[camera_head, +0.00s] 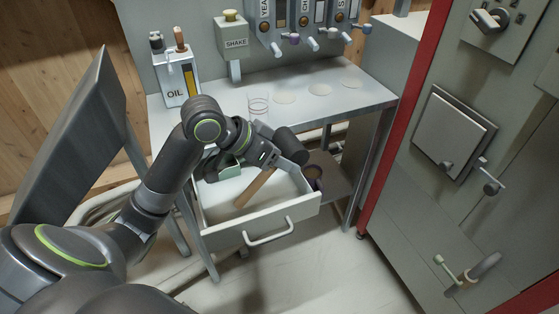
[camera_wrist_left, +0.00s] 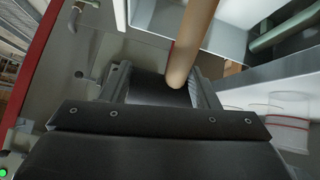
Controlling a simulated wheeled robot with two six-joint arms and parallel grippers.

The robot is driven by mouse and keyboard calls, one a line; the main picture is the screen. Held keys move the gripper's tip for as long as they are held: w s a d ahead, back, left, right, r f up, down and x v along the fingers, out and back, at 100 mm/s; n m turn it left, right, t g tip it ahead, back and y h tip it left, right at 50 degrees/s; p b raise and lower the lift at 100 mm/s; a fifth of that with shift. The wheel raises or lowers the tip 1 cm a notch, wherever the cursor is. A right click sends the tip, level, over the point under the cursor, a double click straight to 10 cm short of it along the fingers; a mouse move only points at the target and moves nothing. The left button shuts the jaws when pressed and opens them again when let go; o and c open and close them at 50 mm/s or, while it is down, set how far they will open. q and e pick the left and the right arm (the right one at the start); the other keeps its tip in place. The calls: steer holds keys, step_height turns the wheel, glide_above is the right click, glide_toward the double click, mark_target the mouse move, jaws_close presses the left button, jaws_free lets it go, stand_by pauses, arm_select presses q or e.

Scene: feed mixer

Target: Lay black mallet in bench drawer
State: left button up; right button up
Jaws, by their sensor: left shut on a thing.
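The black mallet has a dark cylindrical head (camera_head: 291,144) and a pale wooden handle (camera_head: 255,188). My left gripper (camera_head: 279,157) is shut on the head. In the left wrist view the fingers (camera_wrist_left: 160,92) sit on either side of the black head, and the handle (camera_wrist_left: 193,40) points away from them. The bench drawer (camera_head: 222,236) is pulled open below the bench top. The handle slants down over the drawer's inside, and the head is near its back right. I cannot tell whether the handle touches the drawer floor. My right gripper is not in view.
The bench top (camera_head: 370,97) holds an oil can (camera_head: 178,82), a clear cup (camera_head: 258,105) and several pale discs. A green thing (camera_head: 229,170) shows at the drawer's back left. A dark round thing (camera_head: 314,177) sits on the lower shelf. A red-edged cabinet (camera_head: 408,120) stands right.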

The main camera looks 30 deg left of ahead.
arm_select(q)
steer(key=shift+f, duration=0.15)
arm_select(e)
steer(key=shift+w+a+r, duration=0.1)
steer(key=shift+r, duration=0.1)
arm_select(q)
steer(key=shift+f, duration=0.1)
steer(key=o, duration=0.7)
steer(key=shift+f, duration=0.15)
steer(key=shift+c, duration=0.2)
steer(key=o, duration=0.5)
steer(key=shift+c, duration=0.2)
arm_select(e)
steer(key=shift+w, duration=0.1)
arm_select(q)
steer(key=p+v, duration=0.3)
steer(key=v, duration=0.9)
steer(key=shift+r+p, duration=0.25)
steer(key=shift+p, duration=0.05)
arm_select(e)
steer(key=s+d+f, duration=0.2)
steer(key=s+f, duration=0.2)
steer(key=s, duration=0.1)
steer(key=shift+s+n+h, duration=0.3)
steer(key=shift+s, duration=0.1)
